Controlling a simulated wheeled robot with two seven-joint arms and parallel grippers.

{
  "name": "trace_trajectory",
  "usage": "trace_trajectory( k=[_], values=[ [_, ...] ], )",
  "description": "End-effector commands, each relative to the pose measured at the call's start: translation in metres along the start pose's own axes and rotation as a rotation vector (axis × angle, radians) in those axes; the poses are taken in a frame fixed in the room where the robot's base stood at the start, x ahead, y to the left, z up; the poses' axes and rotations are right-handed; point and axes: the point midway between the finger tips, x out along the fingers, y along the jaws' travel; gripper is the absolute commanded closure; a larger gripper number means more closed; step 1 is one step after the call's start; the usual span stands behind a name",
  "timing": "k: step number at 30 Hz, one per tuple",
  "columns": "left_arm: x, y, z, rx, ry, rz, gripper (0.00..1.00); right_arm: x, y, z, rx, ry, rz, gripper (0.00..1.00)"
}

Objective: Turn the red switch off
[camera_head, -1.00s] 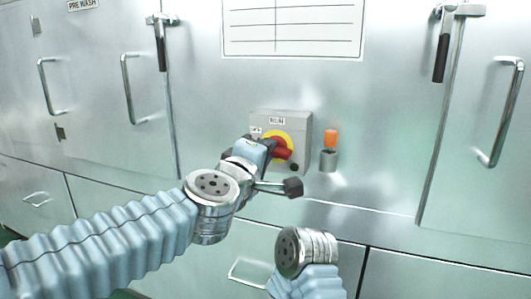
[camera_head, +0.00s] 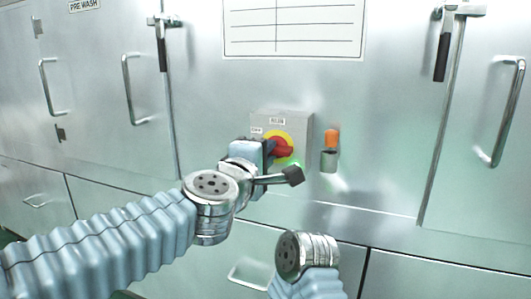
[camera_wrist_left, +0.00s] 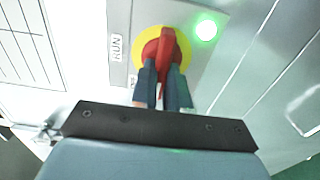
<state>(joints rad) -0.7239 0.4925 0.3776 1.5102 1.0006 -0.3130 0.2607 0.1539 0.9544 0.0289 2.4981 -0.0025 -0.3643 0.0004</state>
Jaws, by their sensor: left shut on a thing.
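The red switch (camera_head: 283,149) sits on a yellow disc on the front of a grey box (camera_head: 300,125), with a RUN label above it and an OFF label to its left. My left gripper (camera_head: 267,152) reaches it from the left and partly covers it in the head view. In the left wrist view the two fingers (camera_wrist_left: 160,90) are shut on the handle of the red switch (camera_wrist_left: 167,48), one on each side. The handle stands upright in that picture, its gripped end on the OFF label's side. A green lamp (camera_wrist_left: 205,29) glows beside the disc. My right gripper is out of view.
An orange-topped grey cylinder (camera_head: 329,150) stands out from the steel panel right of the box. Door handles (camera_head: 128,90) and a dark-gripped lever (camera_head: 441,58) project further off. A white chart (camera_head: 292,25) hangs above. My right arm shows at the bottom.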

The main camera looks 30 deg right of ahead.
Motion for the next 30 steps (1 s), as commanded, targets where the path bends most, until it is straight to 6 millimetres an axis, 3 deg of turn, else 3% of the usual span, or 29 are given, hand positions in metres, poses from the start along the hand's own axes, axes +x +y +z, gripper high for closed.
trace_trajectory(
  k=[1,6,17,30],
  values=[
    [0.0,0.003,-0.001,-0.004,0.003,0.005,0.82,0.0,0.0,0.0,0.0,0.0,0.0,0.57],
    [0.0,0.002,-0.001,-0.002,0.002,0.003,0.6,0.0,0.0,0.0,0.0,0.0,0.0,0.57],
    [-0.008,0.0,-0.001,0.0,0.001,0.002,0.6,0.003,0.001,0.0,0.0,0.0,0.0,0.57],
    [-0.106,0.001,-0.001,0.0,0.002,0.004,0.6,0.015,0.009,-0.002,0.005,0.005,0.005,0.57]
  ],
)
